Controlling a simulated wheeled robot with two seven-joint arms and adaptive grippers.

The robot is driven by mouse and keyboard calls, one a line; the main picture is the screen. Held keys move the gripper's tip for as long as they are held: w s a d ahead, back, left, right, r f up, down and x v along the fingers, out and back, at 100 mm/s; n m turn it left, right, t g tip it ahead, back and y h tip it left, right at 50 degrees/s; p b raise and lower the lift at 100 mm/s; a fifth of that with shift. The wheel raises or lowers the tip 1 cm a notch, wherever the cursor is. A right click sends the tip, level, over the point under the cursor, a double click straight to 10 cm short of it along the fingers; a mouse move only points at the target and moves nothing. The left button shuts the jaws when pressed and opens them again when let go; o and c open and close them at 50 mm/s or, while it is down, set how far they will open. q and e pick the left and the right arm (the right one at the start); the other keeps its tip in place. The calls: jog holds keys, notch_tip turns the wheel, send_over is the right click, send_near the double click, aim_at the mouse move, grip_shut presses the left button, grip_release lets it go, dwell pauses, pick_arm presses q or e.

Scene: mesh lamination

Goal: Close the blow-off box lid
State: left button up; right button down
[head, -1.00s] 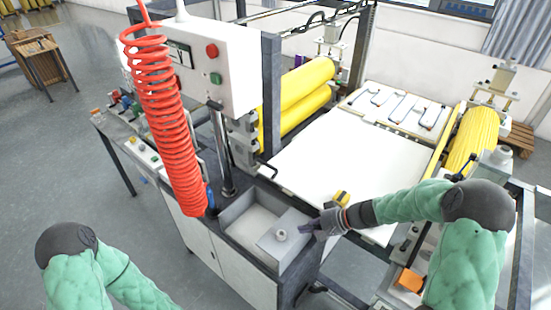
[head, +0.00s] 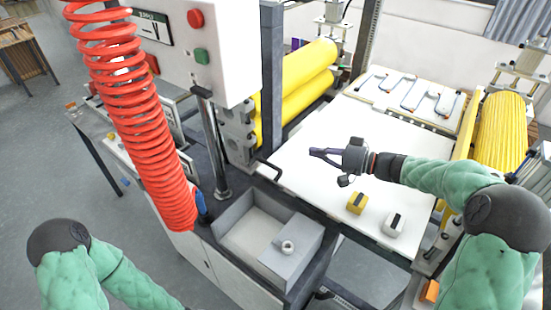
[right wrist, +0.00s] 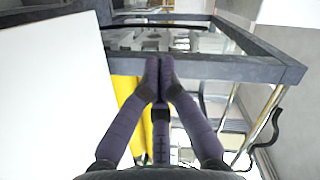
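The blow-off box (head: 228,216) is a grey open-topped box set in the dark bench at lower centre in the head view. The left part is open and shows a pale inside. My right gripper (head: 312,153) is raised above the white board, up and to the right of the lid, and apart from it. In the right wrist view its purple fingers (right wrist: 159,72) meet at the tips with nothing seen between them. My left gripper is out of view.
A red coiled hose (head: 140,130) hangs left of the box, beside a control cabinet (head: 225,60) on a post. A white board (head: 310,185) lies behind the box. Yellow rollers (head: 305,90) stand behind.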

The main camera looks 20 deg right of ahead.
jog(key=w+a+f, duration=0.2)
jog(key=a, duration=0.3)
jog(key=w+a+f, duration=0.1)
jog(key=w+a, duration=0.1)
jog(key=a, duration=0.3)
jog(key=shift+w+a+f, duration=0.15)
jog(key=shift+w+f, duration=0.2)
dwell(0.3)
